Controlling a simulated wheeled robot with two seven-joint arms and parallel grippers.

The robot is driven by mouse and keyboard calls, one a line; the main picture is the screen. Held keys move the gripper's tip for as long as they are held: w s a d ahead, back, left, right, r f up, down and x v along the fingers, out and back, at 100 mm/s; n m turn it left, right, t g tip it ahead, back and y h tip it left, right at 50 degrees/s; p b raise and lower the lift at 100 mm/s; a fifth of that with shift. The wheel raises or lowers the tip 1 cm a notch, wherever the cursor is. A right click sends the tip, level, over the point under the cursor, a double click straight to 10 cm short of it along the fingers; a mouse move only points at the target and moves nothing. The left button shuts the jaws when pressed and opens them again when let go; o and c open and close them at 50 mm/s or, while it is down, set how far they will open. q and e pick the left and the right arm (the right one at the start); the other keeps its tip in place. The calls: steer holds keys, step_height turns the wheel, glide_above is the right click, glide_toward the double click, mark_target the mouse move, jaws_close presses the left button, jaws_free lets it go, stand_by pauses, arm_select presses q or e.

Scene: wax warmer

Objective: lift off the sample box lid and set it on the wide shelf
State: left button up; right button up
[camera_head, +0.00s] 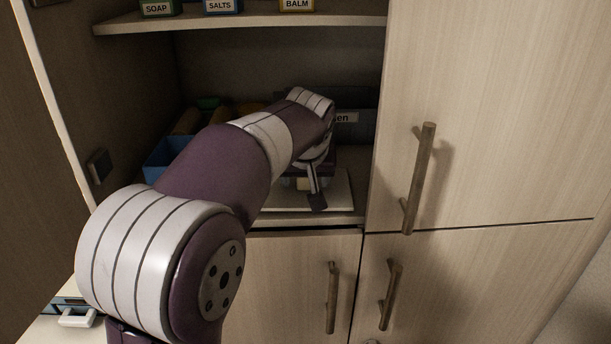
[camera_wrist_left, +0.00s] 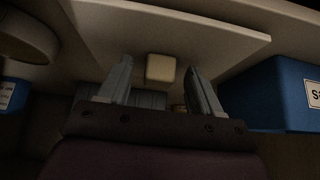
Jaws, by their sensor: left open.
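My left gripper (camera_head: 318,180) reaches into the open cabinet bay, low over a pale flat plate (camera_head: 338,197), and my forearm hides much of the bay. In the left wrist view a pale flat panel, which looks like the lid (camera_wrist_left: 150,28), carries a small cream block-like knob (camera_wrist_left: 161,68). My left gripper (camera_wrist_left: 160,88) is open there, with one finger on each side of the knob and visible gaps. A blue box (camera_wrist_left: 272,95) with a partly cut-off label starting with "S" stands at the right. My right gripper is not in view.
An upper shelf (camera_head: 250,20) holds containers labelled SOAP, SALTS and BALM. A blue bin (camera_head: 163,160) and a dark box labelled "en" (camera_head: 358,118) share the lower bay. A closed door with a long handle (camera_head: 420,180) bounds the right. The lower shelf's front edge (camera_head: 310,219) lies below my gripper.

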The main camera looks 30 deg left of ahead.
arm_select(q)
steer(key=shift+p+v, duration=0.95)
steer(key=shift+v, duration=1.75)
steer(key=shift+p+v, duration=0.75)
steer(key=shift+v, duration=0.55)
steer(key=shift+w, duration=0.1)
steer(key=p+v, duration=0.6)
steer(key=v, duration=0.1)
steer(key=shift+r, duration=0.25)
